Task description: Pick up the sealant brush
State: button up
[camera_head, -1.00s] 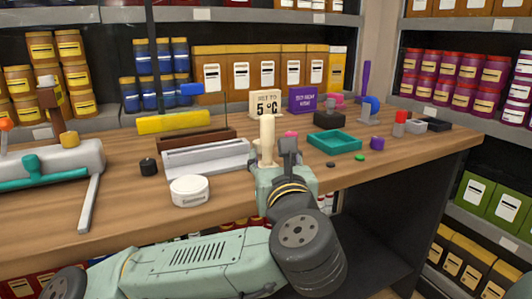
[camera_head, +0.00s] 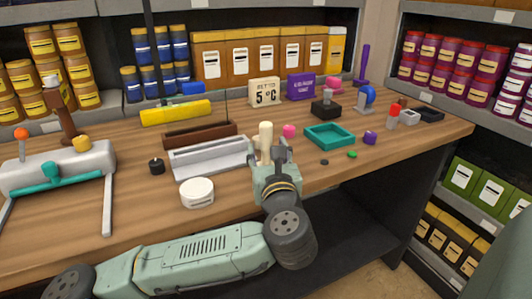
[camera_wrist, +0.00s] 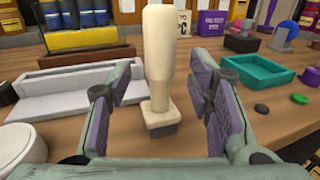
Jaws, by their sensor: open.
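The sealant brush, as it appears, has a thick cream handle (camera_head: 265,135) and stands upright on the workbench (camera_head: 130,210). In the wrist view its handle (camera_wrist: 158,50) rises in the middle, above a small grey block-like foot. My gripper (camera_head: 271,154) reaches in low from the front of the bench. In the wrist view my gripper (camera_wrist: 159,95) is open, with one purple-padded finger on each side of the brush. Gaps show between the pads and the handle, and nothing is held.
A grey tray (camera_head: 210,163) lies just left of the brush, with a white round pot (camera_head: 197,192) in front. A teal tray (camera_head: 330,135) and a pink item (camera_head: 289,131) are to the right. A grey fixture with a teal handle (camera_head: 50,176) is at the far left.

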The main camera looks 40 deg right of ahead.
jog(key=shift+x, duration=1.45)
jog(key=shift+c, duration=0.3)
grip_shut()
